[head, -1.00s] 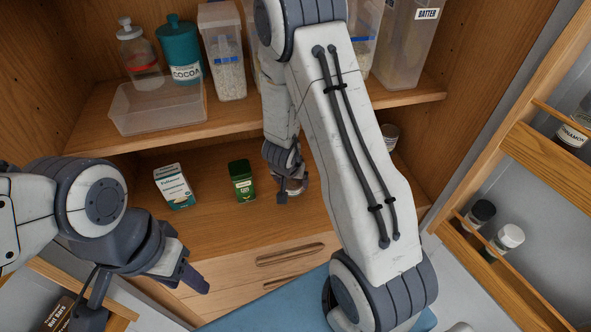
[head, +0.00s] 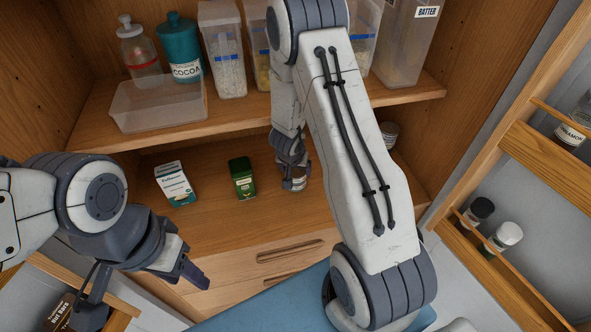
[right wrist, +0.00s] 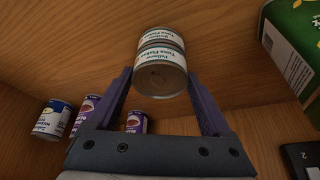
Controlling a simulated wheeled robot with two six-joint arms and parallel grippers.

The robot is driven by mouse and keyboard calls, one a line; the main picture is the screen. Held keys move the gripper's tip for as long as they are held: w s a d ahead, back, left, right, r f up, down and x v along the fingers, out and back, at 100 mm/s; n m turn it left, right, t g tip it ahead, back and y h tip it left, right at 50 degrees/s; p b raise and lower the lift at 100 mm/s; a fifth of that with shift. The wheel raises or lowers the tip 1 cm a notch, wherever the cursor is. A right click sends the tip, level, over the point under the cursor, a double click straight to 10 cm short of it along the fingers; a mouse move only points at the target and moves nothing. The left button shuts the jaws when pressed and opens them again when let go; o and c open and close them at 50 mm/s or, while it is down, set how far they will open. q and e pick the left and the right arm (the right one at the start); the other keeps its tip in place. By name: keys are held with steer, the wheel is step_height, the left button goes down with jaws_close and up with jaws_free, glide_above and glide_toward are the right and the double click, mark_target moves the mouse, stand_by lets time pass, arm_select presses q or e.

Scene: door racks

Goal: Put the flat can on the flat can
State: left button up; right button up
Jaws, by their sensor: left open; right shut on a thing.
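My right gripper (right wrist: 160,88) is shut on a flat tuna can (right wrist: 160,74), whose bare metal end faces the wrist camera. A second, matching flat tuna can (right wrist: 160,39) is lined up directly against it in the right wrist view, so the two look stacked; I cannot tell whether they touch fully. In the head view the right gripper (head: 292,172) is low over the lower shelf, with a flat can (head: 294,184) partly hidden at its fingertips. My left gripper (head: 148,293) is open and empty at the lower left, in front of the cabinet.
A green box (head: 242,178) and a white carton (head: 175,184) stand left of the right gripper. Purple cans (right wrist: 85,113) and a blue-and-white can (right wrist: 52,118) show in the wrist view. A clear bin (head: 158,106) sits on the upper shelf (head: 100,138).

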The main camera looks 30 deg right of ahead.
steer(key=o, duration=1.2)
steer(key=shift+r, duration=0.25)
steer(key=p+v, duration=0.5)
steer(key=v, duration=0.6)
steer(key=shift+s+a+r+p, duration=0.2)
steer(key=shift+r+p, duration=0.05)
steer(key=shift+p, duration=0.05)
